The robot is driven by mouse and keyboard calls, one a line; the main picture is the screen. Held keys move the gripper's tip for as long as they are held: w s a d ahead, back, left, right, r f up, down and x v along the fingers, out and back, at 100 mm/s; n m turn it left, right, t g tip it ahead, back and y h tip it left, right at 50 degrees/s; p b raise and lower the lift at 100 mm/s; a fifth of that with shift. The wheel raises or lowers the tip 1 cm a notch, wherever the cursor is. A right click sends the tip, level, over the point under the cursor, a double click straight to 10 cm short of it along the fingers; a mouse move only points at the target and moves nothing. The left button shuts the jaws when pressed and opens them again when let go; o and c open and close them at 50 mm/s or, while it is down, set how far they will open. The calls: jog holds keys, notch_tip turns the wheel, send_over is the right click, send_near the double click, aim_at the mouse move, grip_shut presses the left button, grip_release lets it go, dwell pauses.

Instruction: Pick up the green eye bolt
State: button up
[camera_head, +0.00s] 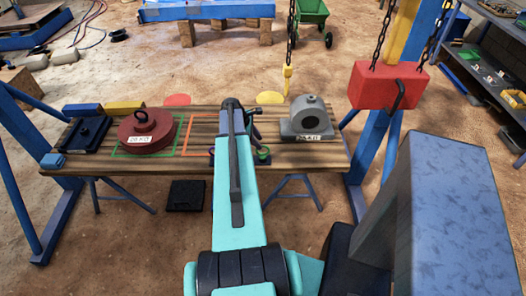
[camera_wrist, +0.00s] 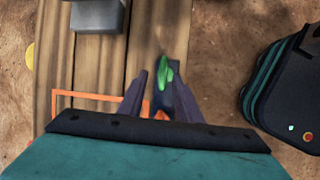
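The green eye bolt (camera_wrist: 164,73) shows in the wrist view between the fingertips of my gripper (camera_wrist: 160,82), nearer the right finger. In the head view, its green ring (camera_head: 263,154) shows at the front edge of the wooden table, just right of my arm. My gripper is open, with its two fingers apart on either side of the bolt. I cannot tell whether a finger touches it. The lower part of the bolt is hidden or too small to make out.
On the table (camera_head: 310,158) stand a red 20 kg weight (camera_head: 146,130) at left and a grey housing (camera_head: 308,118) at right. An orange outline (camera_head: 196,119) lies left of my arm. A red block (camera_head: 388,86) hangs from chains. A yellow hook (camera_head: 287,78) hangs behind the table.

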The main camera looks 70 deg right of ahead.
jog(key=shift+p+x, duration=1)
jog(key=shift+x, duration=1.55)
jog(key=shift+a+f, duration=0.1)
jog(key=shift+a, duration=0.05)
grip_shut()
